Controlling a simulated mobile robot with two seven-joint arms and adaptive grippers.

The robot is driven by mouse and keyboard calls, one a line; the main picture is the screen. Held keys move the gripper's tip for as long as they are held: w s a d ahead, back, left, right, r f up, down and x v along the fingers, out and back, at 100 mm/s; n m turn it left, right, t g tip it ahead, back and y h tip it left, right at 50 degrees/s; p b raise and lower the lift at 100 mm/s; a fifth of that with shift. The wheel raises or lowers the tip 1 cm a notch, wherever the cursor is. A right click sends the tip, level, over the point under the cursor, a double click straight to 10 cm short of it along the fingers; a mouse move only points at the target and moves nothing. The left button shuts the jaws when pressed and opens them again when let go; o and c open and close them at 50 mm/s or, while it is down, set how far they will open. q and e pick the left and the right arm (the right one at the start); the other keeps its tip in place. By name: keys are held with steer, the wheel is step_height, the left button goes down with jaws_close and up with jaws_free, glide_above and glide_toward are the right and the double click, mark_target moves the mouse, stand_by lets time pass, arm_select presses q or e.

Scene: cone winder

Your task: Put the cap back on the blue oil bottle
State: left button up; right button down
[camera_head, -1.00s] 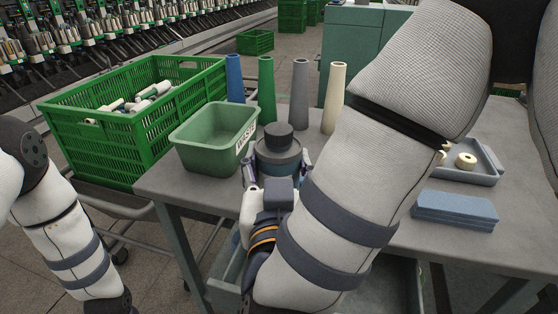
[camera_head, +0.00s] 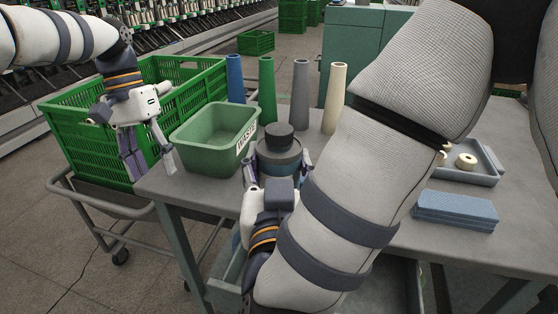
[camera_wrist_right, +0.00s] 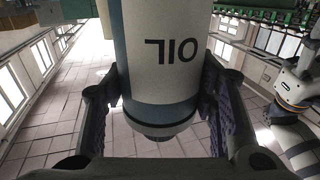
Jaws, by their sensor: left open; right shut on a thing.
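The oil bottle (camera_head: 279,163) stands upright near the front of the grey table, with a blue-grey shoulder and a dark cylinder (camera_head: 278,132) on top. I cannot tell whether that cylinder is the cap or the neck. In the right wrist view the bottle (camera_wrist_right: 162,60) shows a white label with OIL upside down, a blue band and a dark end at the bottom. My right gripper (camera_head: 276,172) is shut on the bottle, with a finger on each side. My left gripper (camera_head: 153,174) is open, fingers down, left of the waste bin, apart from the bottle. No separate cap shows.
A green waste bin (camera_head: 190,153) stands left of the bottle. Several cones stand behind, including a green one (camera_head: 267,90). A green crate (camera_head: 85,150) is on a trolley at left.

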arm_select(q)
steer(key=d+r+m+t, duration=0.1)
steer(key=d+r, duration=1.1)
steer(key=d, duration=0.1)
step_height(320, 180, up, 8)
steer(key=t+y, duration=0.2)
glide_above(279, 128)
steer(key=shift+s+r+m, duration=0.1)
steer(key=shift+r+m, duration=0.05)
steer(key=shift+m, duration=0.15)
step_height(279, 128, down, 8)
steer(key=shift+f, duration=0.1)
steer(key=shift+c, duration=0.2)
